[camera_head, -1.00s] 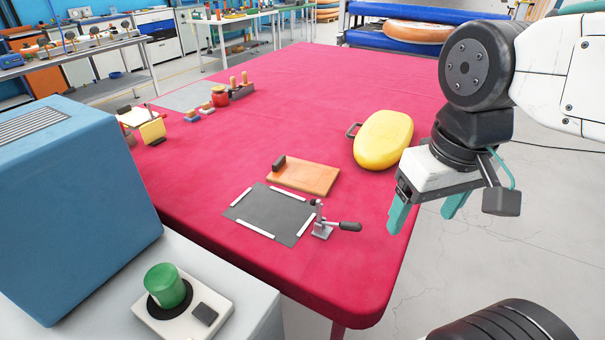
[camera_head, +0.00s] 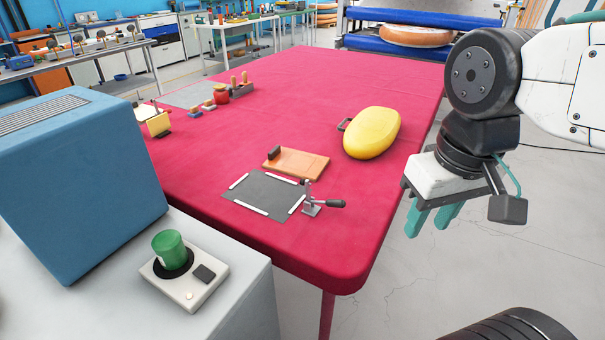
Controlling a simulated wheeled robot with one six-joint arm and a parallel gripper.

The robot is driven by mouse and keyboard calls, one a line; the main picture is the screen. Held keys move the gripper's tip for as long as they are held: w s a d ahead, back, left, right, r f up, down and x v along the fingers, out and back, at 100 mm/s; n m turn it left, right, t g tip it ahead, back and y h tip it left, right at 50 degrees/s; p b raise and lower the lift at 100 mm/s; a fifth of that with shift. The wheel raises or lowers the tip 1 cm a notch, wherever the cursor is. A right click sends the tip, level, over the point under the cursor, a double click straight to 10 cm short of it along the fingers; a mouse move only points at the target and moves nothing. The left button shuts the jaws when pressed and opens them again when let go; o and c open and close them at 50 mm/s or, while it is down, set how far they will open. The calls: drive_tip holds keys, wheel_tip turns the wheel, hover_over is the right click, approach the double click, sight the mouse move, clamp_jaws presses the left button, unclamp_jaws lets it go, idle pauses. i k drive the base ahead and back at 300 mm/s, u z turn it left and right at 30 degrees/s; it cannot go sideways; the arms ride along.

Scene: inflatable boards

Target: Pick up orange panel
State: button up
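The orange panel (camera_head: 303,164) lies flat on the red-covered table (camera_head: 262,120), with a small dark block or handle standing at its left end. It lies just behind a dark grey mat (camera_head: 262,193) with white strips along its edges. My gripper (camera_head: 431,219) hangs at the right, beyond the table's right edge, with its teal fingers pointing down. It is well to the right of the panel and touches nothing. A gap shows between the two fingers, and nothing is between them.
A metal toggle clamp (camera_head: 312,207) stands at the mat's right corner. A yellow rounded object (camera_head: 372,133) lies behind the panel to the right. A blue box (camera_head: 80,180) and a green-knobbed device (camera_head: 178,262) stand at the front left.

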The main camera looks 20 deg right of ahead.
sight(296, 164)
drive_tip(key=k, duration=0.15)
drive_tip(key=z, duration=1.85)
drive_tip(key=i, duration=2.4)
drive_tip(key=u, duration=3.35)
drive_tip(key=i, duration=0.5)
